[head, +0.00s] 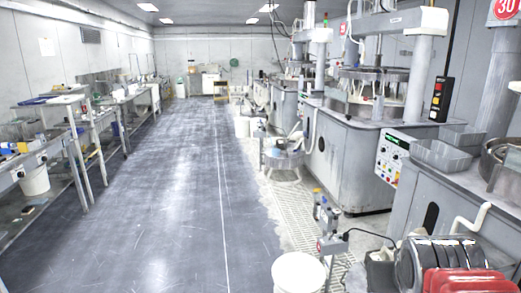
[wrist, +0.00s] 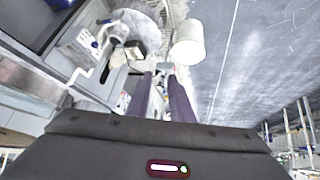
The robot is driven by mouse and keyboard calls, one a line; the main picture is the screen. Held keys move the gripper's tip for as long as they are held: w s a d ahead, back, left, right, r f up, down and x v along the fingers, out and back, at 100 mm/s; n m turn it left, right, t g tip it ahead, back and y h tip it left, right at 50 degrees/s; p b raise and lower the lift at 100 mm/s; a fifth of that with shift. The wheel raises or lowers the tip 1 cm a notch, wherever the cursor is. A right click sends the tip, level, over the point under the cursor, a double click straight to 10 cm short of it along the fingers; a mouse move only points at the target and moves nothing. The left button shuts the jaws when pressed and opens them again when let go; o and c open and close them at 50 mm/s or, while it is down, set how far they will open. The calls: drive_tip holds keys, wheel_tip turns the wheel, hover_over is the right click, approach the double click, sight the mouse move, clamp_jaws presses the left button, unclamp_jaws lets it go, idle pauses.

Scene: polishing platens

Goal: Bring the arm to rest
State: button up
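My gripper (wrist: 162,78) shows in the wrist view, with its dark body across the lower part of the picture. Its two dark fingers point up the picture and stand apart, so it is open. Pale floor and small blurred shapes show between the fingers, and I see nothing clearly held. A white bucket (wrist: 188,42) lies beyond the right finger in the picture, apart from it. I cannot make out my gripper in the head view.
The head view shows a wide dark floor (head: 150,200), mostly clear. Grey polishing machines (head: 348,160) line the right and benches (head: 85,140) the left. A white bucket (head: 299,275) and a small metal post (head: 328,225) stand near the front. A round low table (head: 283,157) stands beyond.

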drive_tip(key=s+a+f+n+g+y, duration=0.1)
drive_tip(key=s+a+f, duration=0.3)
drive_tip(key=s+a, duration=0.4)
drive_tip(key=a+n+y, duration=0.1)
drive_tip(key=a, duration=0.2)
drive_tip(key=shift+s+g+y, duration=0.3)
drive_tip(key=shift+s+y, duration=0.05)
drive_tip(key=shift+y, duration=0.05)
drive_tip(key=shift+f, duration=0.1)
